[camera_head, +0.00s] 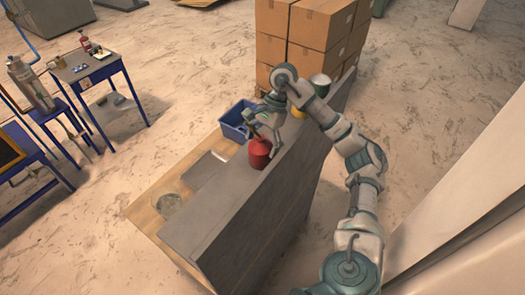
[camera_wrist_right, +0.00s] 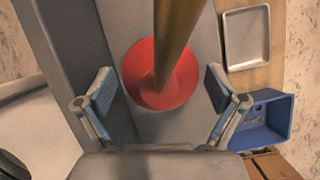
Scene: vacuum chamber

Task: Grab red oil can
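The red oil can (camera_head: 259,153) stands on the grey raised shelf of the bench, near its middle. In the right wrist view its red body (camera_wrist_right: 159,78) lies between my gripper's fingers, with a brown-gold spout rising toward the camera. My right gripper (camera_head: 268,128) is at the can from above and behind. In the wrist view the right gripper (camera_wrist_right: 160,93) is open, its two fingers apart on either side of the can, with gaps visible on both sides. My left gripper is not in view.
A blue bin (camera_head: 238,120) sits beside the shelf on the wooden bench top, near a metal tray (camera_head: 203,170). A yellow item (camera_head: 299,112) and a greenish-white container (camera_head: 320,84) stand farther along the shelf. Stacked cardboard boxes (camera_head: 318,22) rise behind. A blue table (camera_head: 88,70) stands left.

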